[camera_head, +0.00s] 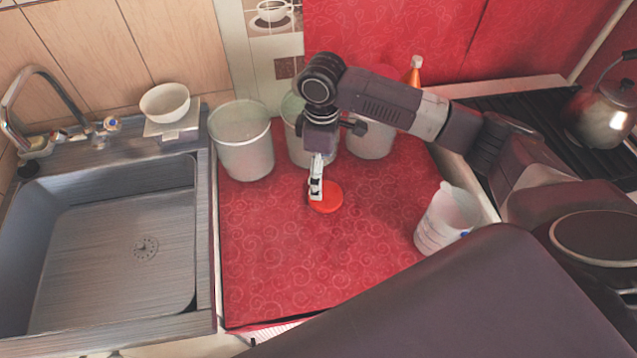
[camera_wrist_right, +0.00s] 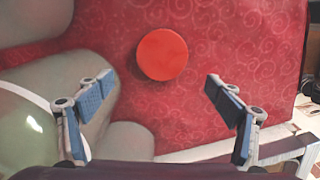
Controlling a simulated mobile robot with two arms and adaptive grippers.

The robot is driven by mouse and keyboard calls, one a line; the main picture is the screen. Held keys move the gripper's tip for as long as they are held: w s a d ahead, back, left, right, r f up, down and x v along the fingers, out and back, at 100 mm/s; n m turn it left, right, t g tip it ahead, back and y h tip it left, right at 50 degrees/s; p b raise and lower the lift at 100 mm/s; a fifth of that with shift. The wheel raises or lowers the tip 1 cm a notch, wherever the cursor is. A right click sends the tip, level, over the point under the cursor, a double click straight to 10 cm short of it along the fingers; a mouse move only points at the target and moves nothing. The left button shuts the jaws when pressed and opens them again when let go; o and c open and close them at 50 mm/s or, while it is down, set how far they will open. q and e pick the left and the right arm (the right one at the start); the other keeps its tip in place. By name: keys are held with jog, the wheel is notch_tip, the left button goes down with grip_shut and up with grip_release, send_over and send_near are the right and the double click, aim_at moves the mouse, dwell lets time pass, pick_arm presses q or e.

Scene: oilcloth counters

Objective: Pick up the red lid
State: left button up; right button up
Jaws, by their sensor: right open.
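The red lid (camera_head: 327,198) is a round disc lying flat on the red patterned counter, in front of the pale canisters. In the right wrist view the red lid (camera_wrist_right: 162,54) lies beyond the fingertips, left of the middle of the gap. My right gripper (camera_head: 316,190) hangs over the lid's left edge, pointing down. In the right wrist view the right gripper (camera_wrist_right: 157,84) has its fingers wide apart with nothing between them. The head view does not show clearly how high the fingertips are above the lid. My left gripper is not in view.
Several pale canisters, one at the left (camera_head: 243,140), stand along the back, close to my right gripper. A translucent measuring cup (camera_head: 447,218) stands to the right. The sink (camera_head: 110,245) is at left and a kettle (camera_head: 602,112) at far right. The counter's front left (camera_head: 275,265) is clear.

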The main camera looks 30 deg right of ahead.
aim_at(323, 195)
jog(key=f, duration=0.3)
jog(key=shift+s+f+p, duration=0.25)
jog(key=shift+s+p, duration=0.15)
notch_tip(323, 195, down, 3)
jog(key=shift+w+r, duration=0.1)
jog(key=shift+f, duration=0.5)
jog(key=c, duration=0.7)
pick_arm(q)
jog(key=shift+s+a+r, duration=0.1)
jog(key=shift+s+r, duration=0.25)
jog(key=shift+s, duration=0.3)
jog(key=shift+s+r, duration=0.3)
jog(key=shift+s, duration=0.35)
pick_arm(e)
jog(key=shift+c, duration=0.9)
